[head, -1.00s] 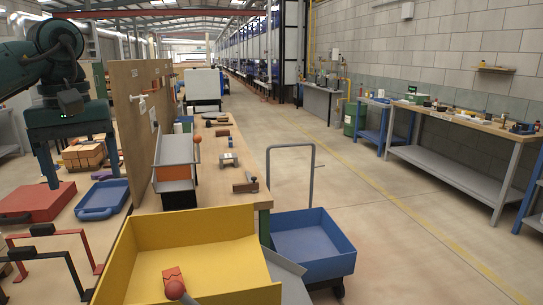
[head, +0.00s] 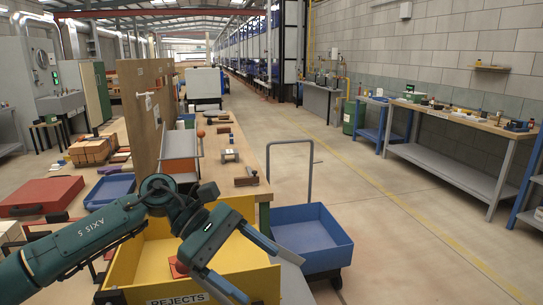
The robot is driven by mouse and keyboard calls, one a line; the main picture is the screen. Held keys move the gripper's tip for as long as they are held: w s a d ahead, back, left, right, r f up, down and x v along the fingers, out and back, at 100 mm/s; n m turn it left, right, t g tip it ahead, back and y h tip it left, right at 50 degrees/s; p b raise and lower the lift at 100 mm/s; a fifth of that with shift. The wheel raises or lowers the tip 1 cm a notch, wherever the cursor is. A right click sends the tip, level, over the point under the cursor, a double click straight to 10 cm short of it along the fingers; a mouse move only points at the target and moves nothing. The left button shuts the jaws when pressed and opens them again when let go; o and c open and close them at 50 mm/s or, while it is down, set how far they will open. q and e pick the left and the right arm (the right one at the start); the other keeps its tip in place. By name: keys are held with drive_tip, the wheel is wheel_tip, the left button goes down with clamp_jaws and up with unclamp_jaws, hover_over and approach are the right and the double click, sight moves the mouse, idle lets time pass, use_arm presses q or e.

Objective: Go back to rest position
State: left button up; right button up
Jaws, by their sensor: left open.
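My left arm comes in from the lower left. Its gripper (head: 262,274) is open, with its two fingers spread and nothing between them, over the right part of the yellow bin (head: 238,208) marked REJECTS. A small red piece (head: 178,267), perhaps a brick, shows low in the bin, partly hidden by my arm. A stack of orange hollow bricks (head: 90,150) stands on the table at the left, away from the gripper. My right gripper is out of view.
A red case (head: 40,195) and a blue tray (head: 110,188) lie on the left table beside an upright brown board (head: 135,110). A blue cart (head: 312,240) stands right of the bin. The floor further right is clear.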

use_arm(q)
drive_tip(key=s+d+n+t+h, duration=0.35)
drive_tip(key=d+n+h, duration=0.35)
drive_tip(key=n+h, duration=0.5)
drive_tip(key=w+a+f+n+t+y, duration=0.1)
drive_tip(key=a+f+n+t+y, duration=0.35)
drive_tip(key=n, duration=0.65)
drive_tip(key=w+a+f+n+t+y, duration=0.1)
drive_tip(key=f+n+t+y, duration=0.2)
drive_tip(key=f+n+t, duration=0.55)
drive_tip(key=a+f+n+t+y, duration=0.1)
drive_tip(key=a+n+t+y, duration=0.25)
drive_tip(key=n, duration=0.95)
drive_tip(key=s+a+f+n+g+y, duration=0.2)
drive_tip(key=s+a+f+n+y, duration=0.2)
drive_tip(key=s+f+n, duration=0.3)
drive_tip(key=s+a+f+n+g+y, duration=0.3)
drive_tip(key=s+f+n, duration=0.4)
drive_tip(key=f, duration=0.4)
drive_tip(key=shift+s+a+f+g+y, duration=0.15)
drive_tip(key=shift+a+f+g+y, duration=0.15)
drive_tip(key=shift+a+y, duration=0.7)
